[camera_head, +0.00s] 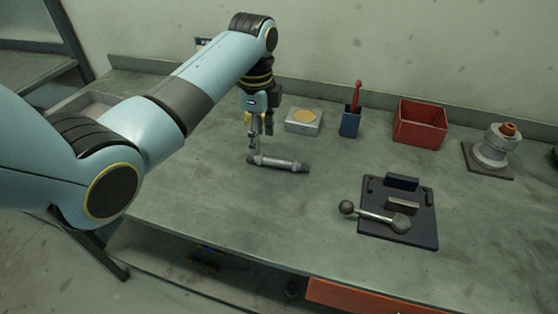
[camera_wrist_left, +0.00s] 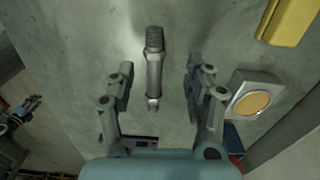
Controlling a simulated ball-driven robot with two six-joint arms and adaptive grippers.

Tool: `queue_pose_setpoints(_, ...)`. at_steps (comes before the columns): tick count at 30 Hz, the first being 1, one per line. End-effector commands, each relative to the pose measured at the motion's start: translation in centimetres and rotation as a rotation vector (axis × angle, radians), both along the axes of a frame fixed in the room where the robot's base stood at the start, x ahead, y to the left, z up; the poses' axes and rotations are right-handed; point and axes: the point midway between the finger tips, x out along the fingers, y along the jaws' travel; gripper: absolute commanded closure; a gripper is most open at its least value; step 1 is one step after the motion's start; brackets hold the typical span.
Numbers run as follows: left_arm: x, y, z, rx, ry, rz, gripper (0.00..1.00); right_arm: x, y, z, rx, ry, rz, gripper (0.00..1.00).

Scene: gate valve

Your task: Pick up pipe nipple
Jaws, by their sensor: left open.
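The pipe nipple (camera_head: 280,164) is a grey metal tube with a darker threaded end, lying flat on the bench. In the left wrist view, the pipe nipple (camera_wrist_left: 154,72) lies lengthwise between the two finger lines. My left gripper (camera_head: 254,150) points down over the left part of the nipple in the head view. In the left wrist view, the gripper (camera_wrist_left: 160,72) is open, with one finger on each side of the nipple and visible space between. Whether the fingertips reach down to the bench is unclear. My right gripper is not identifiable.
Behind stand a grey block with a tan disc (camera_head: 303,120), a blue holder with a red tool (camera_head: 349,124) and a red bin (camera_head: 420,125). A flanged part (camera_head: 493,149) and a dark fixture plate (camera_head: 420,232) stand right. The bench's front middle is clear.

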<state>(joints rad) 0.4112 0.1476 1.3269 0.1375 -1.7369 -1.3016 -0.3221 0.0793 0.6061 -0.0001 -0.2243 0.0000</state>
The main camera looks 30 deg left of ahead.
Motion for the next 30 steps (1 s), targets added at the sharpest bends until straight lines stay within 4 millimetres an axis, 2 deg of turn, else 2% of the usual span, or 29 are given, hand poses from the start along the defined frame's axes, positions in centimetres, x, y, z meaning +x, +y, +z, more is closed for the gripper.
queue_pose_setpoints(3, -0.5, -0.4, -1.7, -0.001, 0.007, 0.000, 0.47, 2.7, -0.1, 0.6, -0.001, -0.039, 0.002, 0.66)
queue_pose_setpoints(7, -0.5, -0.5, -3.7, 0.000, 0.004, 0.001, 0.47, 4.4, -0.1, 0.8, -0.001, -0.068, 0.003, 0.66)
queue_pose_setpoints(10, -0.5, -0.6, -4.6, 0.000, 0.003, 0.001, 0.47, 4.3, -0.1, 0.8, -0.001, -0.064, 0.003, 0.66)
queue_pose_setpoints(17, -0.5, -0.5, -4.8, 0.000, 0.001, 0.000, 0.47, 2.7, -0.2, 0.6, -0.002, -0.040, 0.002, 0.66)
queue_pose_setpoints(22, -0.5, -0.5, -4.7, 0.001, 0.001, 0.000, 0.68, 1.8, -0.2, 0.6, -0.001, -0.027, 0.002, 0.66)
queue_pose_setpoints(27, -0.5, -0.5, -4.7, 0.001, 0.001, 0.000, 0.90, 2.1, -0.1, 0.6, -0.001, -0.032, 0.001, 0.66)
queue_pose_setpoints(30, -0.5, -0.5, -4.7, 0.001, 0.001, 0.000, 1.00, 2.5, -0.1, 0.6, -0.001, -0.037, 0.002, 0.66)
